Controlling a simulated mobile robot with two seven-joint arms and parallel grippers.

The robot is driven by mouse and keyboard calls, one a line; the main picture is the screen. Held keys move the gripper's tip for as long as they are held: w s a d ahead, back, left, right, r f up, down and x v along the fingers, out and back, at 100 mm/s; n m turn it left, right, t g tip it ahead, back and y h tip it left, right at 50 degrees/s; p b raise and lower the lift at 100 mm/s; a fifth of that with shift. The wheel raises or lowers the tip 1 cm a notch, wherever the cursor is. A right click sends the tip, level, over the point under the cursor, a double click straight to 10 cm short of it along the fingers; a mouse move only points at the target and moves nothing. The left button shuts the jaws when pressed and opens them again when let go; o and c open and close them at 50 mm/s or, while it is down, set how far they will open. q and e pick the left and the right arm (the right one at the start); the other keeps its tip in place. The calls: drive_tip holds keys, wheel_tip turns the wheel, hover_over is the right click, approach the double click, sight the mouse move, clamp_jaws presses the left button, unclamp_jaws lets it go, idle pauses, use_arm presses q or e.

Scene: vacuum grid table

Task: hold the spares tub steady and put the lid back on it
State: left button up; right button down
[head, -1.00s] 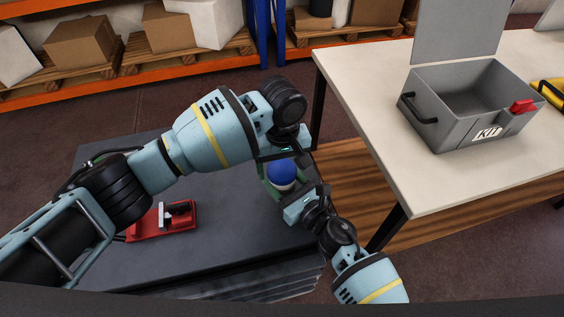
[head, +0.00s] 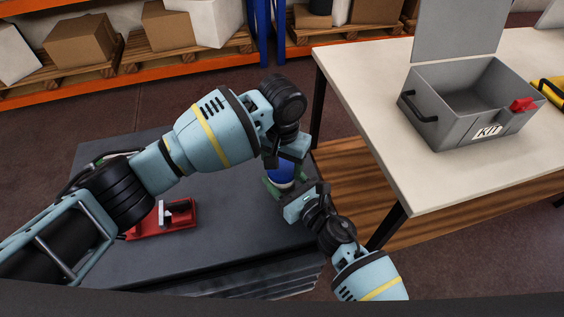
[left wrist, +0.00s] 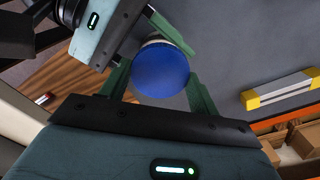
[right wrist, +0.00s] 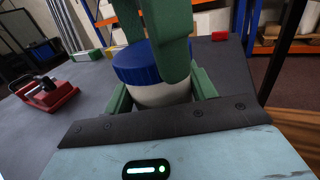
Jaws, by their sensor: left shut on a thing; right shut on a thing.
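The spares tub is a small white round pot (right wrist: 165,95), seen in the right wrist view between the fingers of my right gripper (head: 285,189). Its blue lid (right wrist: 135,66) rests on top, looking level, with no gap visible; its threading cannot be seen. From above, the lid (left wrist: 162,70) fills the space between the green fingers of my left gripper (head: 283,171), which is shut on it. My right gripper is shut around the tub's body below. The left gripper hides part of the lid in the head view.
The tub is over the right side of a dark grey table (head: 235,232). A red clamp-like device (head: 163,220) sits to the left. A pale bench (head: 385,150) at right carries an open grey KIT box (head: 440,133). A yellow-ended bar (left wrist: 280,90) lies on the dark surface.

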use_arm(q)
drive_tip(key=m, duration=0.6)
drive_tip(key=shift+m, duration=0.3)
drive_tip(key=o, duration=1.2)
wheel_tip(320, 180, up, 12)
use_arm(e)
drive_tip(key=shift+c, duration=2)
unclamp_jaws()
